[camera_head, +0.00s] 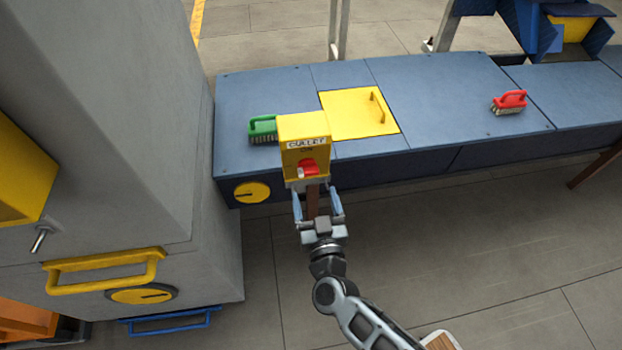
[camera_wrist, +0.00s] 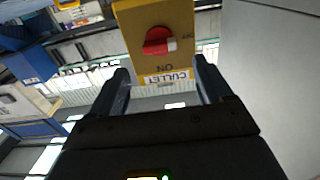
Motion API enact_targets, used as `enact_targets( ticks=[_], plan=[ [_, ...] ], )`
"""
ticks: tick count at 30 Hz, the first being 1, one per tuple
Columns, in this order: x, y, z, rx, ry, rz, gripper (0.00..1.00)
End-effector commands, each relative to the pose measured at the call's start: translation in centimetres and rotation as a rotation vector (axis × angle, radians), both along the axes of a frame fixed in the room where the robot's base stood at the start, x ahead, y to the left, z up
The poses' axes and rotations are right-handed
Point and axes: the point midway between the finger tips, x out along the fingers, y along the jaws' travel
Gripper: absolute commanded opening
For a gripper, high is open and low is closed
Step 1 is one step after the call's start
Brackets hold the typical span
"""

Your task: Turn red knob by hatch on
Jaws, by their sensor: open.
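The red knob (camera_head: 308,169) is on the front of a yellow box (camera_head: 303,130) labelled "CULLET" with "ON" beneath. The box stands at the near edge of the blue bench, in front of the yellow hatch (camera_head: 357,113) with its handle. In the wrist view the red knob (camera_wrist: 157,41) has a pale mark on one side and shows ahead of the fingers, upside down with the label. My gripper (camera_head: 318,196) is open and empty, just below and in front of the knob. Its two fingers (camera_wrist: 162,85) show apart in the wrist view. I see no contact with the knob.
A green brush (camera_head: 263,128) lies left of the box and a red brush (camera_head: 509,102) lies far right on the bench (camera_head: 440,90). A yellow dial (camera_head: 252,192) is on the bench front. A grey cabinet (camera_head: 190,230) stands close on the left. The floor at right is mostly clear.

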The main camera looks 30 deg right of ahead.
Motion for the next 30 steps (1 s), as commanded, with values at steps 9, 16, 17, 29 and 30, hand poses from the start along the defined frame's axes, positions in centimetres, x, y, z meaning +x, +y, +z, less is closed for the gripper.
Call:
enact_targets(
  ticks=[9,16,17,29,30],
  plan=[
    [4.6,-1.5,0.0,0.0,-0.002,0.0,0.79],
    [6.4,-2.1,0.0,0.001,-0.001,0.001,0.79],
    [6.4,-2.1,0.0,0.001,-0.001,0.001,0.79],
    [6.5,-2.1,0.1,0.001,-0.001,0.001,0.65],
    [6.5,-2.1,0.1,0.001,-0.001,0.001,0.61]
  ],
)
